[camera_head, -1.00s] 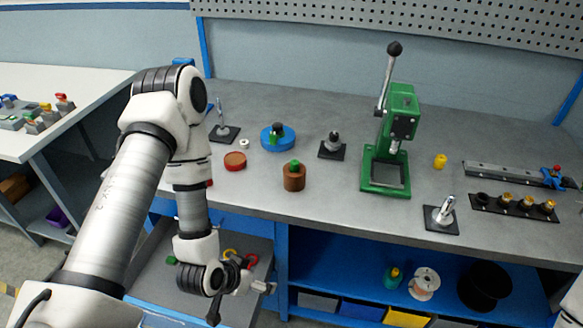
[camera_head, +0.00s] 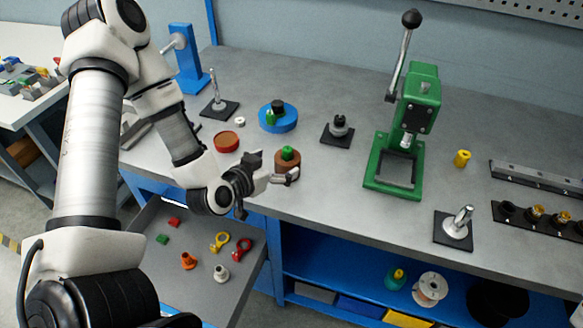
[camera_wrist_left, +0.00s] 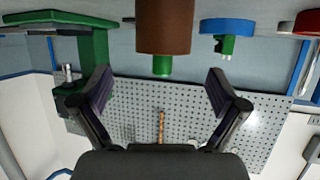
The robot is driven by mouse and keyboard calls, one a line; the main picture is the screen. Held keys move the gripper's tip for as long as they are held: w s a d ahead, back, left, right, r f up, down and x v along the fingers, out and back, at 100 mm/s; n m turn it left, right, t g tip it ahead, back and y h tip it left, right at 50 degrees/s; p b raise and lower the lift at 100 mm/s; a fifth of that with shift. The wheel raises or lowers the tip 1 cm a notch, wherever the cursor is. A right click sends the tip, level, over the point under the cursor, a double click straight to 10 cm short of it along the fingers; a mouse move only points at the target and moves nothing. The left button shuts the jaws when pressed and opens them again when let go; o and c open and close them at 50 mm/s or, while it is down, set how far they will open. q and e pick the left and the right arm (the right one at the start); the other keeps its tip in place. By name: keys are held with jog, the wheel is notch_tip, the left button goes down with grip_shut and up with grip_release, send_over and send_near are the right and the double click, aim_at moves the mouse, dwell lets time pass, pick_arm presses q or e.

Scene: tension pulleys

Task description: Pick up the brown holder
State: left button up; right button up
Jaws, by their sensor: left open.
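The brown holder (camera_head: 288,161) is a short cylinder with a green piece on top. It stands on the grey workbench near its front edge. My left gripper (camera_head: 277,168) is open right beside it, and partly hides it in the head view. In the left wrist view, which looks upside down, the brown holder (camera_wrist_left: 164,28) lies ahead, between the lines of the two spread fingers (camera_wrist_left: 158,92). No grip on it is visible. My right gripper is not in view.
A green press (camera_head: 400,150) stands to the right. An open drawer (camera_head: 200,285) with several small parts lies below the bench edge.

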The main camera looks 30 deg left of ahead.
aim_at(284, 159)
pick_arm(q)
jog(key=shift+w+a+f, duration=0.1)
jog(key=shift+w+f, duration=0.1)
jog(key=shift+w, duration=0.05)
jog(key=p+x, duration=0.1)
jog(key=x, duration=0.4)
jog(key=shift+w+f, duration=0.25)
jog(key=shift+w, duration=0.1)
jog(key=shift+s+r, duration=0.15)
jog(key=shift+s, duration=0.15)
jog(key=shift+c, duration=0.3)
jog(key=c, duration=1.3)
jog(key=shift+c, duration=0.2)
